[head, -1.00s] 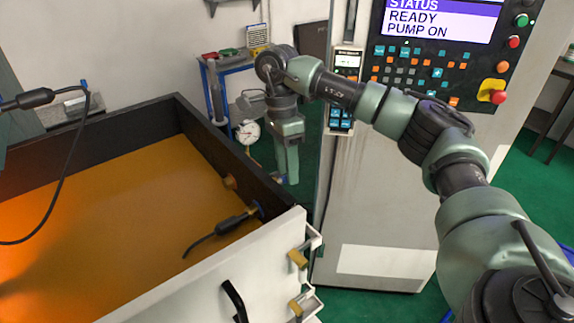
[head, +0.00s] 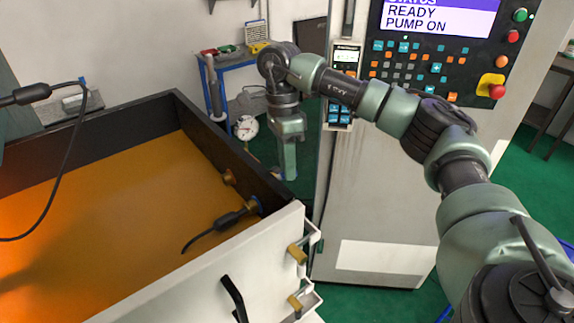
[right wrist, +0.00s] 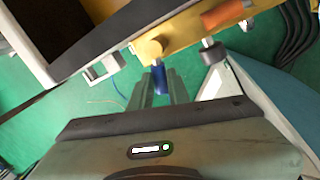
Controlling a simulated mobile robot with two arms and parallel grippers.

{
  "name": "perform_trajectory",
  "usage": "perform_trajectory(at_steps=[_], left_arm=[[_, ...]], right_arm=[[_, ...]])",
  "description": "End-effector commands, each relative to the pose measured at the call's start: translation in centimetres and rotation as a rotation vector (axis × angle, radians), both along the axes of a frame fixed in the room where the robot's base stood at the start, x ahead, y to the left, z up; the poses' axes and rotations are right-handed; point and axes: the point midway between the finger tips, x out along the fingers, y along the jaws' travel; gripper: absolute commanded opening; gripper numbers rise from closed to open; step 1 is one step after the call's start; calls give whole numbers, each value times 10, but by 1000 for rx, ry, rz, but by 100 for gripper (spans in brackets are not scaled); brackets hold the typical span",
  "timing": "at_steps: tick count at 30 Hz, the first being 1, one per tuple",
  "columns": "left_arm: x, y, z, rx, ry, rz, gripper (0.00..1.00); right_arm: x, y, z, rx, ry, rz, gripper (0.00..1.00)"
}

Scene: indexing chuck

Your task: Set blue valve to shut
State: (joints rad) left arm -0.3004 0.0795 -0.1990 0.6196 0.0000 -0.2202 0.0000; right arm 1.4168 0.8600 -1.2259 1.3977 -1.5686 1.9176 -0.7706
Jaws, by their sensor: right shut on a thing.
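The blue valve handle (right wrist: 160,80) shows in the right wrist view, below a yellow knob on a yellow panel. My right gripper (right wrist: 158,90) is shut on this blue handle, with one finger on either side of it. In the head view my right gripper (head: 290,172) points down beyond the dark-walled tank, and the handle is mostly hidden by the fingers there. I cannot tell the valve's exact setting. My left gripper is not in view.
A tank (head: 120,210) with an orange floor fills the left. The control cabinet (head: 380,190) stands close right of my gripper. A pressure gauge (head: 246,127) is just left of the gripper. In the right wrist view an orange handle (right wrist: 222,14) and a grey knob (right wrist: 213,53) are nearby.

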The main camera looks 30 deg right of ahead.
Motion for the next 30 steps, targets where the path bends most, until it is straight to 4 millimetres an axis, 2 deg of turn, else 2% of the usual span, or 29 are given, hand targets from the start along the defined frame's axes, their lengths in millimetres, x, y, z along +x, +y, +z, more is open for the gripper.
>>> perform_trajectory(at_steps=[30], left_arm=[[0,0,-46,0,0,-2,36]], right_arm=[[-28,19,-1,6,-3,-893,0]])
